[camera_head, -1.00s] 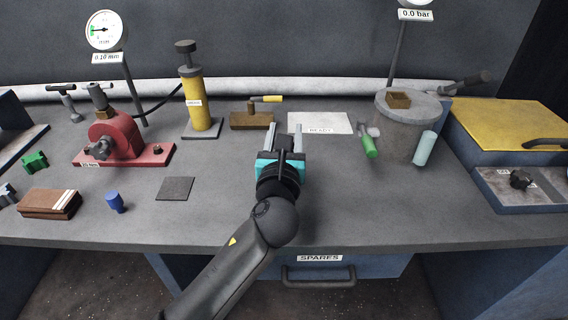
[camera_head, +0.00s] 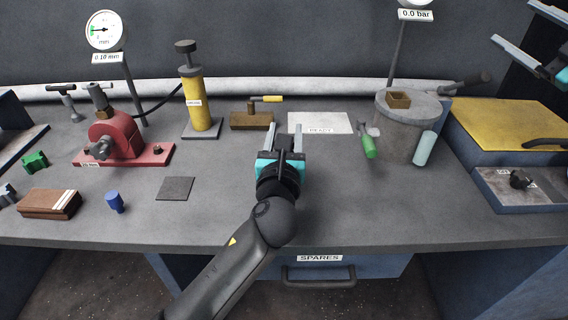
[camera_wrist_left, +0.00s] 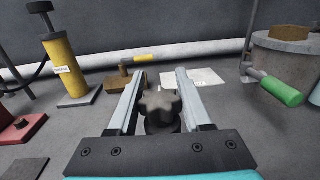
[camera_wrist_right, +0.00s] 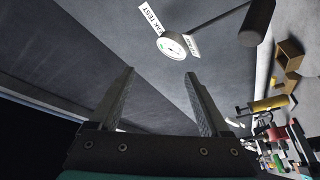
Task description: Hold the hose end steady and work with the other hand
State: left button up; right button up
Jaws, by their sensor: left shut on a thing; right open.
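My left gripper (camera_head: 284,130) is over the middle of the bench. In the left wrist view its fingers close around a dark star-shaped knob (camera_wrist_left: 160,108); the head view hides this knob behind the gripper. A black hose (camera_head: 160,106) runs from the yellow pump (camera_head: 195,102) toward the red fixture (camera_head: 116,138). I cannot make out a loose hose end. My right gripper (camera_head: 512,22) is at the upper right, above the bench, open and empty. In the right wrist view nothing is between its fingers (camera_wrist_right: 160,72).
A grey drum (camera_head: 398,130) with a brown block (camera_head: 399,99) on top stands right of centre. A yellow-topped case (camera_head: 510,125) is at the right. The bench's front middle is clear.

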jog(key=s+a+f+n+g+y, duration=0.1)
jog(key=a+f+n+g+y, duration=0.35)
jog(key=a+n, duration=0.6)
jog(key=s+a+f+n+g+y, duration=0.1)
jog(key=a+f+n+g+y, duration=0.35)
jog(key=a+n, duration=0.6)
jog(key=s+a+f+n+g, duration=0.2)
jog(key=a+f+n, duration=0.1)
jog(key=f, duration=0.3)
jog(key=s+a+f+n+g+h, duration=0.1)
jog(key=s+a+f+n, duration=0.1)
jog(key=f+n, duration=0.4)
jog(key=s+a+f+n+g+h, duration=0.1)
jog(key=a+f+n+g, duration=0.1)
jog(key=a+f+n, duration=0.2)
jog(key=shift+s+a+f+n+g, duration=0.2)
jog(key=shift+f+n, duration=0.1)
jog(key=shift+f, duration=0.15)
jog(key=shift+s+a+f+n+g, duration=0.1)
jog(key=shift+s+f+n, duration=0.15)
jog(key=shift+f, duration=0.2)
jog(key=shift+w+a+f, duration=0.1)
jog(key=shift+a+f, duration=0.1)
jog(key=shift+a, duration=0.15)
jog(key=x, duration=0.9)
jog(key=shift+w+f, duration=0.1)
jog(key=c, duration=0.9)
